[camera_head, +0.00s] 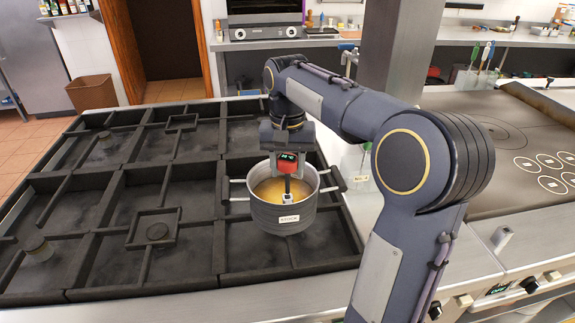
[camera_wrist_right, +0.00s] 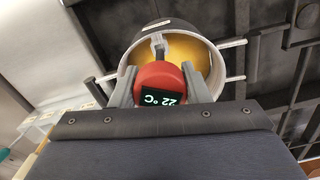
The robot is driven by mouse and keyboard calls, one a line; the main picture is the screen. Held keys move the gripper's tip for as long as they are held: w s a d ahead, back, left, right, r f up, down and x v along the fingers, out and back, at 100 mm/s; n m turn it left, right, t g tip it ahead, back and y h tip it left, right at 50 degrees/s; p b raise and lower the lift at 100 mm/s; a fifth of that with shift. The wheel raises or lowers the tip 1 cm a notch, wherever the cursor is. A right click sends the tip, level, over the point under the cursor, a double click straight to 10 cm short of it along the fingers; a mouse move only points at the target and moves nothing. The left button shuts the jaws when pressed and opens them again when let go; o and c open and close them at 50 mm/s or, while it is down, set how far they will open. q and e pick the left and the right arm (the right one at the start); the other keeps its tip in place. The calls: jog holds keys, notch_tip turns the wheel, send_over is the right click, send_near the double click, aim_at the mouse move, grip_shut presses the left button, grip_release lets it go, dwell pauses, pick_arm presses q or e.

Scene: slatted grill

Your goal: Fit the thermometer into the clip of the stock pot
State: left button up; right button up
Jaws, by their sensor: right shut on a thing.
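The stock pot (camera_head: 268,216) is a grey pot labelled STOCK, with two side handles and yellow-orange broth inside. It stands upright on the slatted grill. Its small pale clip (camera_head: 288,198) is at the near rim, and it also shows in the wrist view (camera_wrist_right: 158,44). The thermometer (camera_head: 288,162) has a red head with a lit display reading 22 °C, also in the wrist view (camera_wrist_right: 158,77). My right gripper (camera_wrist_right: 158,92) is shut on the red head, above the pot. The dark probe points down toward the clip. I cannot tell whether its tip is inside it. My left gripper is out of view.
The dark slatted grill (camera_head: 150,262) spreads left of and around the pot, with empty bays. A flat griddle (camera_head: 520,130) lies farther right.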

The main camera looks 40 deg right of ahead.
aim_at(287, 194)
jog(key=shift+p, duration=0.5)
dwell(0.6)
jog(key=shift+f+b, duration=2.25)
jog(key=shift+f, duration=1.05)
jog(key=o, duration=1.1)
jog(key=shift+r, duration=0.15)
notch_tip(287, 194, up, 8)
jog(key=shift+f+p, duration=0.2)
jog(key=shift+p, duration=0.15)
